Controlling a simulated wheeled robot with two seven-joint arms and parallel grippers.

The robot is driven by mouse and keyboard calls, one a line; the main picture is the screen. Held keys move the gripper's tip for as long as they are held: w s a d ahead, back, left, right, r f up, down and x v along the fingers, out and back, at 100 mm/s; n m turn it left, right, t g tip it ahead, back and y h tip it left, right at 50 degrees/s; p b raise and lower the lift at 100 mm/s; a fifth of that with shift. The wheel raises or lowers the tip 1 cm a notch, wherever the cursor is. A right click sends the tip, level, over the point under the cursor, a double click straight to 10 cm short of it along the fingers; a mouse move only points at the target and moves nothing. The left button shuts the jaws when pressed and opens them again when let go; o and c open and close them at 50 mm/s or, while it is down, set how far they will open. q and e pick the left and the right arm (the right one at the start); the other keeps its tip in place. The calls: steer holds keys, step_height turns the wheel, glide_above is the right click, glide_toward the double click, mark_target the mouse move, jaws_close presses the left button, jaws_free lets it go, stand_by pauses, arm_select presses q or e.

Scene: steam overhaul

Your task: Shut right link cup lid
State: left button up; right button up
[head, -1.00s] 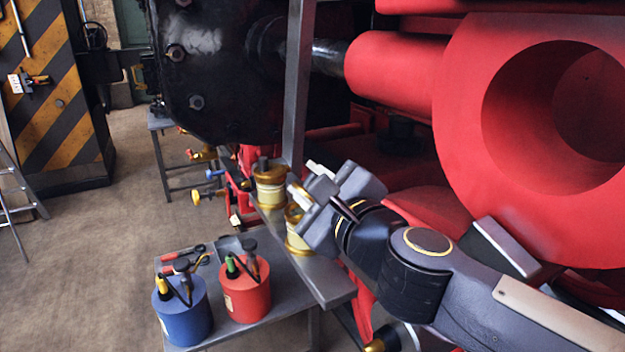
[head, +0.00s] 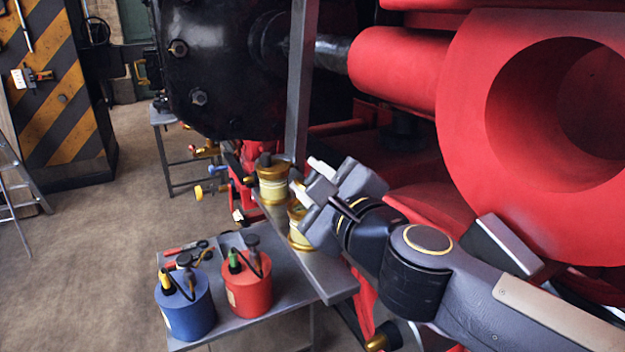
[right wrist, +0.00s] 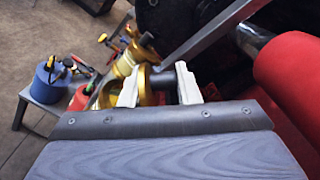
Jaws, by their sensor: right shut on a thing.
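The right link cup (head: 299,242) is a brass cup with a pale band, standing on the grey rail. My right gripper (head: 305,187) is at its top and covers much of it. In the right wrist view, the fingers (right wrist: 159,84) are shut on a dark knob (right wrist: 163,86) of the right link cup lid, with gold rim around and below it. How far the lid is tilted I cannot tell. Another brass cup (head: 272,184) with a dark-knobbed lid stands just behind-left; it also shows in the right wrist view (right wrist: 127,64). My left gripper is out of view.
A grey bench (head: 293,285) holds a blue can (head: 186,310) and a red can (head: 248,293), with tools behind. A slanted grey post (head: 300,80) rises close behind the cups. Red engine parts (head: 400,72) crowd the right. Floor is free at left.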

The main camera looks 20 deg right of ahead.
steer(key=o, duration=0.8)
steer(key=shift+f, duration=0.1)
steer(key=shift+s+r+p, duration=0.2)
steer(key=shift+s+p, duration=0.15)
steer(key=shift+s, duration=0.15)
steer(key=s+p, duration=0.4)
steer(key=s, duration=0.3)
steer(key=shift+d+f, duration=0.15)
steer(key=shift+d, duration=0.25)
